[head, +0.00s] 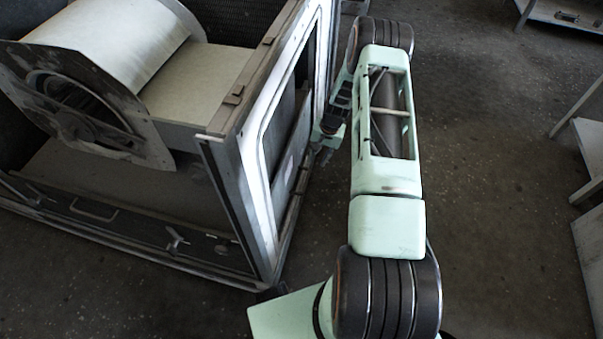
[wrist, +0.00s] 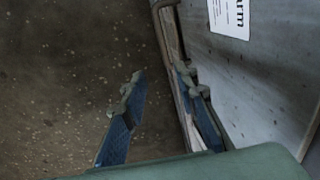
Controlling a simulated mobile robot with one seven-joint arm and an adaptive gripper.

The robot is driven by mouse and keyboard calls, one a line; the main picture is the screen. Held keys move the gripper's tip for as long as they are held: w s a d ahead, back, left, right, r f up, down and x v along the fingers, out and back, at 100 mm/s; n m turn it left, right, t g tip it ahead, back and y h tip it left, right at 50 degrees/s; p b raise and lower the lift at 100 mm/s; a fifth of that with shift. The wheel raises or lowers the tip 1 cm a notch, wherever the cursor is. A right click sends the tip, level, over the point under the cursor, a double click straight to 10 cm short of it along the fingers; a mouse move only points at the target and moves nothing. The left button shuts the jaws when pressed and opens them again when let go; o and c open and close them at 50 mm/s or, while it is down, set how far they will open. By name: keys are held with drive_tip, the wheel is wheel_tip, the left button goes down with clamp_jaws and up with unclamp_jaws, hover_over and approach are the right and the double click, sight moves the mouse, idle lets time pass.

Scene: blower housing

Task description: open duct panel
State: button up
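The duct panel (head: 291,150) is a grey sheet in the white-framed opening on the right side of the blower housing (head: 225,140). In the wrist view, a grey panel face (wrist: 265,90) with a white printed label fills the right side. My gripper (head: 322,150) is beside the opening in the head view, partly hidden by my arm. In the wrist view, the two blue-padded fingers of my gripper (wrist: 162,85) are apart. The right finger overlaps the panel's worn edge, and the left finger is over the floor. I cannot tell whether either finger touches the panel.
A large drum-shaped blower (head: 110,75) sits inside the open-topped housing. Latches and a handle (head: 93,210) show on the housing's front. The dark floor (head: 490,150) right of my arm is clear up to grey benches (head: 590,150) at the right edge.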

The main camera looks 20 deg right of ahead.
sight(307, 181)
drive_tip(key=a+f+b, duration=0.1)
drive_tip(key=f, duration=0.3)
drive_tip(key=a+f+b, duration=0.1)
drive_tip(key=f, duration=0.2)
drive_tip(key=a+f+b, duration=0.1)
drive_tip(key=f, duration=0.3)
drive_tip(key=shift+w+a+f, duration=0.15)
drive_tip(key=shift+f, duration=0.15)
drive_tip(key=shift+c, duration=0.3)
clamp_jaws()
